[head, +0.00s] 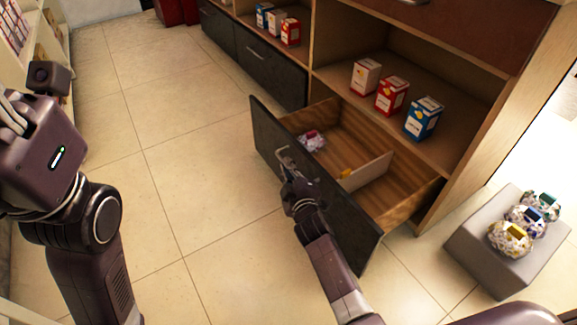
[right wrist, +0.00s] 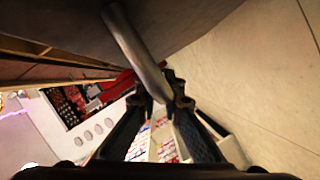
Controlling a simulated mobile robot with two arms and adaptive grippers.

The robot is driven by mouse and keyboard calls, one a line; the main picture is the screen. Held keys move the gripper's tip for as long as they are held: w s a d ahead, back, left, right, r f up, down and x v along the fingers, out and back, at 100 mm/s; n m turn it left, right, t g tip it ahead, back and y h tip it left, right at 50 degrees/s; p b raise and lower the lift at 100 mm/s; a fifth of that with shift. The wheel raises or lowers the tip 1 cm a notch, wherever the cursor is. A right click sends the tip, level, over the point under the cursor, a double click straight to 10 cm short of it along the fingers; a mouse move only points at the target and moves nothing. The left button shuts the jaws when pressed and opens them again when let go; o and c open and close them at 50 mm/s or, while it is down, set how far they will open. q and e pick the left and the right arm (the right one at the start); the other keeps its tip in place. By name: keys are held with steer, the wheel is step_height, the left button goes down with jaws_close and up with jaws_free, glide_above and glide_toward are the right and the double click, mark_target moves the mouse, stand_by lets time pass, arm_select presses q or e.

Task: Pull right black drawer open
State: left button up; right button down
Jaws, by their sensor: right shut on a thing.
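The right black drawer (head: 335,215) is pulled well out of the wooden cabinet, and its brown wooden inside shows. A white and pink packet (head: 312,141), a white divider (head: 366,172) and a small yellow item (head: 347,173) are inside. My right gripper (head: 288,167) is at the drawer front, shut on its metal handle (head: 283,155). In the right wrist view the handle (right wrist: 135,50) is a grey bar running down between the fingertips (right wrist: 160,92). My left gripper (head: 12,115) is at the far left, away from the drawer; its fingers are only partly visible.
Boxes (head: 392,95) in red, white and blue stand on the shelf above the drawer. A closed black drawer (head: 270,68) is farther left. A grey block (head: 490,255) with several wrapped bundles (head: 512,238) stands at right. The tiled floor (head: 185,150) left of the drawer is clear.

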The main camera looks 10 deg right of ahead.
steer(key=c, duration=2.1)
jaws_free()
steer(key=v, duration=1.2)
steer(key=shift+a, duration=0.1)
